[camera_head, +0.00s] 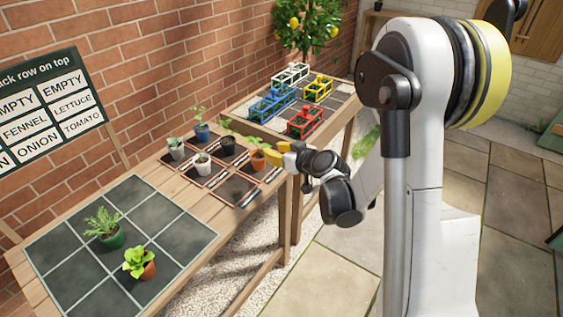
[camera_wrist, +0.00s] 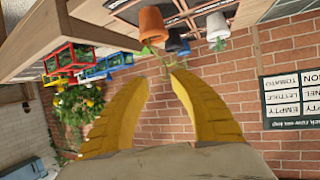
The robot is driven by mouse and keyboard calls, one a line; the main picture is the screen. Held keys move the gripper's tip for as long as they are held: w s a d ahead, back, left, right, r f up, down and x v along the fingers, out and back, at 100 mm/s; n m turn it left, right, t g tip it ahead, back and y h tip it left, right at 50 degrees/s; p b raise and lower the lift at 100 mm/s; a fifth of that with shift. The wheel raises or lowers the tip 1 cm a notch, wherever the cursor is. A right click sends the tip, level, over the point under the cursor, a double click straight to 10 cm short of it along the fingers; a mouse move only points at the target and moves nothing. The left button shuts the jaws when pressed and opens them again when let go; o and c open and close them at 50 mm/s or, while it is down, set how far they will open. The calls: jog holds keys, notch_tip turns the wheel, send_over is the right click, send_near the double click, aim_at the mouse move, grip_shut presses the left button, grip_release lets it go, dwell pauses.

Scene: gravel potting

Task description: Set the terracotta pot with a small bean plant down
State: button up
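The terracotta pot with a small bean plant (camera_head: 258,161) stands upright on the dark-celled grid of the wooden bench, in a cell near the right edge. My gripper (camera_head: 279,149) is just to the right of it, with its yellow fingers pointing at the plant. In the wrist view, which is upside down, the pot (camera_wrist: 152,24) is beyond the fingertips, and its thin plant hangs toward the gap between them. My gripper (camera_wrist: 160,82) is open there, with nothing between its fingers.
A blue pot (camera_head: 202,132), a black pot (camera_head: 227,144), a white pot (camera_head: 202,164) and a grey pot (camera_head: 175,149) share the grid. A larger grid nearer the camera holds a green pot (camera_head: 112,238) and a terracotta pot with lettuce (camera_head: 147,270). Coloured crates (camera_head: 305,122) stand behind.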

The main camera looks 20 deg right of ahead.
jog(key=s+a+r+g, duration=0.3)
jog(key=s+a+r, duration=0.2)
jog(key=s+r, duration=0.55)
jog(key=s+d+f+m+g+h, duration=0.1)
jog(key=s+d+m+g+h, duration=0.1)
jog(key=s, duration=1.8)
jog(key=shift+s+f+m+g+h, duration=0.2)
jog(key=shift+m+g+h, duration=0.25)
jog(key=shift+h, duration=0.35)
